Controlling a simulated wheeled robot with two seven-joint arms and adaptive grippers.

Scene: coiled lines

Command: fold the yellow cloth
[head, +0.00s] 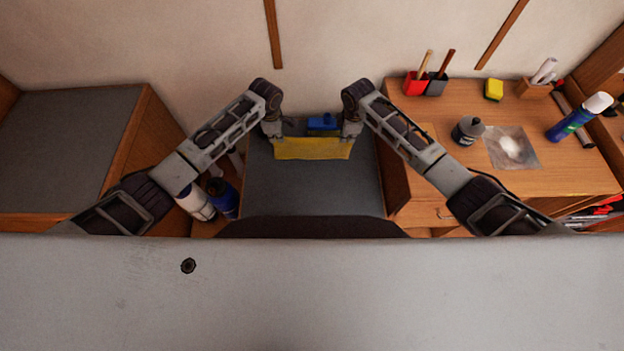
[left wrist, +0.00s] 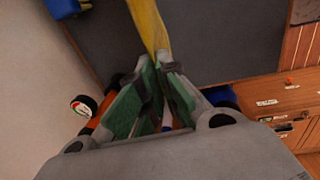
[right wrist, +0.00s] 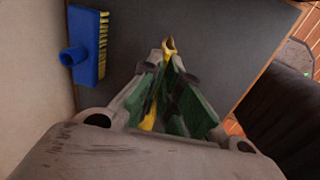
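The yellow cloth (head: 312,149) hangs stretched as a band between my two grippers, above the grey surface in the middle of the head view. My left gripper (head: 275,138) is at its left end, and my right gripper (head: 350,138) is at its right end. In the left wrist view the cloth (left wrist: 148,22) runs up from between the fingertips, which are closed on it. In the right wrist view the yellow cloth (right wrist: 169,46) shows at the closed fingertips and between the fingers. Whether its lower edge touches the surface I cannot tell.
A blue brush head (head: 322,122) lies behind the cloth; it also shows in the right wrist view (right wrist: 90,62). Bottles (head: 222,196) stand at the left. The wooden desk (head: 400,178) at right holds a dark jar (head: 467,131) and a spray can (head: 580,117). The grey surface (head: 312,190) before the cloth is clear.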

